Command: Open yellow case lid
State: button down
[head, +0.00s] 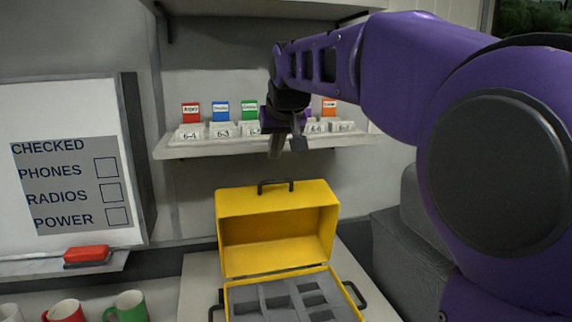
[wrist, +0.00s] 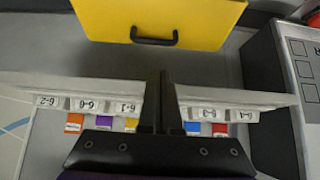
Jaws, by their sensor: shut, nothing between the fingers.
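The yellow case (head: 232,302) stands on a light counter with its lid (head: 277,203) raised and tilted back. Its grey compartment tray (head: 285,299) shows inside. A dark handle (head: 275,183) sits at the lid's upper edge. In the wrist view, the lid (wrist: 160,14) fills the top, with its handle (wrist: 154,38) below it. My gripper (head: 286,148) hangs above the lid, apart from it, just in front of the shelf. In the wrist view, its fingers (wrist: 161,90) are together with nothing between them.
A shelf (head: 205,149) with labelled white holders and coloured cards is close behind my gripper. A whiteboard (head: 65,165) with a red eraser (head: 86,254) stands at left. Several mugs, including a green one (head: 129,305), stand at lower left. A dark grey block (head: 412,255) is at right.

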jog(key=x, duration=0.9)
jog(key=shift+w+a+f, duration=0.1)
jog(key=shift+w+f, duration=0.05)
jog(key=shift+f, duration=0.15)
jog(key=shift+b, duration=0.3)
jog(key=s+d+b, duration=0.1)
jog(key=s+b, duration=0.3)
jog(key=s, duration=0.3)
jog(key=shift+s+d+f, duration=0.3)
jog(key=shift+s+f, duration=0.05)
jog(key=shift+s, duration=0.05)
jog(key=shift+r, duration=0.1)
